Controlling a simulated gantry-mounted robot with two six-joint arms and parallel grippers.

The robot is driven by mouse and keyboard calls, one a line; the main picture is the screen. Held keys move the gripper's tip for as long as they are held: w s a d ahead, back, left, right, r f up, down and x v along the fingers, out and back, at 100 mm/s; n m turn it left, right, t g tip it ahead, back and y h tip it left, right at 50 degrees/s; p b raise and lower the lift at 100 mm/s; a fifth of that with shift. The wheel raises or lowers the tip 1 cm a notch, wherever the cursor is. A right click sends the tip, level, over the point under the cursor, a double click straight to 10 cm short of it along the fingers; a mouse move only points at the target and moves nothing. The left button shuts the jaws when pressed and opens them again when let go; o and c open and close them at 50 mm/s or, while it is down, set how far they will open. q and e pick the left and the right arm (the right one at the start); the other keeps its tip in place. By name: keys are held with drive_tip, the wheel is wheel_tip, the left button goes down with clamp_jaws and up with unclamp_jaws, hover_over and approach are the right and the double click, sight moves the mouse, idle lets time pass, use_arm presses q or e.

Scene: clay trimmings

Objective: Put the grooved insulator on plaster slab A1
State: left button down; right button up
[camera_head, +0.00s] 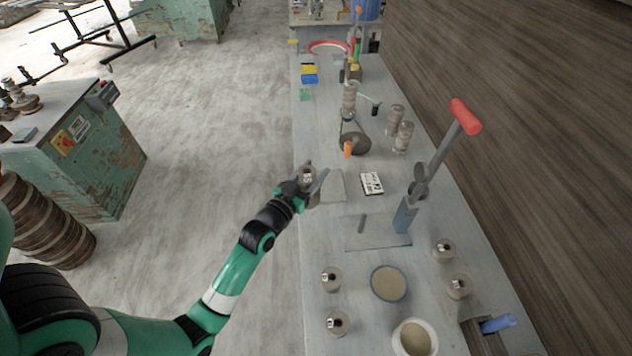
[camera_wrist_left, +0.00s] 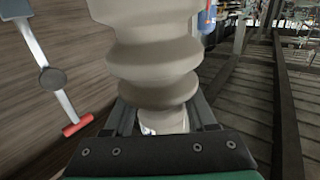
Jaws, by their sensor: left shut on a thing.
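My left gripper (camera_head: 311,181) is shut on the grooved insulator (camera_head: 307,173), a grey-beige ribbed piece with a small pale label, at the left edge of the bench. In the left wrist view the insulator (camera_wrist_left: 150,62) fills the middle between the two fingers, its wavy grooves showing. A pale flat slab (camera_head: 331,187) lies on the bench just right of the gripper, partly hidden by it. A small card with dark lettering (camera_head: 371,184) lies further right; I cannot read it surely, so I cannot tell which slab is A1. My right gripper is not in view.
A lever press with a red handle (camera_head: 466,117) and grey base plate (camera_head: 375,236) stands at right. Several similar insulators (camera_head: 331,279) stand nearer on the bench, with two bowls (camera_head: 389,283). Taller ribbed pieces (camera_head: 396,119) stand farther back. A wood wall bounds the right.

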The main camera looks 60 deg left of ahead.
use_arm(q)
drive_tip(key=w+a+f+b, duration=0.8)
drive_tip(key=a+f+b, duration=0.3)
drive_tip(key=f+b, duration=0.1)
drive_tip(key=shift+f+b, duration=0.4)
drive_tip(key=shift+b, duration=0.25)
drive_tip(key=shift+w+a, duration=0.1)
drive_tip(key=shift+w, duration=0.05)
drive_tip(key=shift+f, duration=0.15)
drive_tip(key=shift+c, duration=1)
unclamp_jaws()
